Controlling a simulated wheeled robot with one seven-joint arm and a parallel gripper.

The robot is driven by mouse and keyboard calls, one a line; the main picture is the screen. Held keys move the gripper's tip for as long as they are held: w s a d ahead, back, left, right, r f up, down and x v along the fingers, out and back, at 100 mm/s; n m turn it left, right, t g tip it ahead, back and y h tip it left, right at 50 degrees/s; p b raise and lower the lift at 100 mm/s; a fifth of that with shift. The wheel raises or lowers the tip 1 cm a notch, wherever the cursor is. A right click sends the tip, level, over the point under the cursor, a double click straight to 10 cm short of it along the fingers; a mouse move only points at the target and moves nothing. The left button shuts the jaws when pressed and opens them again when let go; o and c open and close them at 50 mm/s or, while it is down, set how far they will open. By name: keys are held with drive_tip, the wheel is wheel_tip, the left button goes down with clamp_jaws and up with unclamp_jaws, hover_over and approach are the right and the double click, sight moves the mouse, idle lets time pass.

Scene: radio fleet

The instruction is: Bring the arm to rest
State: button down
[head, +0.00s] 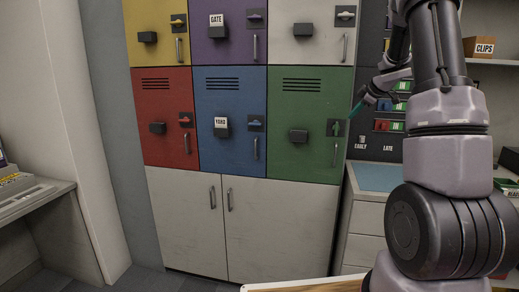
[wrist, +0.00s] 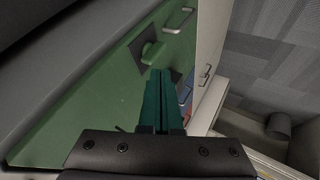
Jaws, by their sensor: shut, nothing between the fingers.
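My gripper (head: 356,110) is at the right edge of the green locker door (head: 290,150), near its green turn latch (head: 336,128). In the wrist view its teal fingers (wrist: 160,78) lie together with nothing between them. The green latch (wrist: 151,55) shows just beyond the fingertips there, on a dark plate. I cannot tell whether the fingertips touch it. My arm comes down the right side of the head view and hides part of the shelves.
Red (head: 168,130), blue (head: 228,150), yellow, purple and white lockers adjoin the green one, above white cupboards (head: 250,225). A blue-topped counter (head: 378,178) stands right, below a switch panel (head: 392,125). A CLIPS box (head: 479,47) sits on a shelf. A desk (head: 30,205) is left.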

wheel_tip(320, 180, up, 10)
drive_tip(key=a+r+m+t+h, duration=0.1)
drive_tip(key=m+t+h, duration=0.1)
drive_tip(key=m+t, duration=0.15)
drive_tip(key=s+r+m+t+h, duration=0.1)
drive_tip(key=s+r+m+h, duration=0.3)
drive_tip(key=s+r+m, duration=0.5)
drive_tip(key=s+a+f+m+g+y, duration=0.1)
drive_tip(key=s+a+f+g+y, duration=0.1)
drive_tip(key=s+a, duration=0.4)
drive_tip(key=s+a+f+m+g+y, duration=0.1)
drive_tip(key=s+a+f, duration=0.3)
drive_tip(key=s, duration=0.9)
drive_tip(key=s+a+f+m+g+y, duration=0.2)
drive_tip(key=s+a+f, duration=0.2)
drive_tip(key=s+a, duration=0.5)
drive_tip(key=shift+s+g+y, duration=0.3)
drive_tip(key=shift+s+g, duration=0.05)
drive_tip(key=shift+s, duration=0.2)
drive_tip(key=shift+f, duration=0.1)
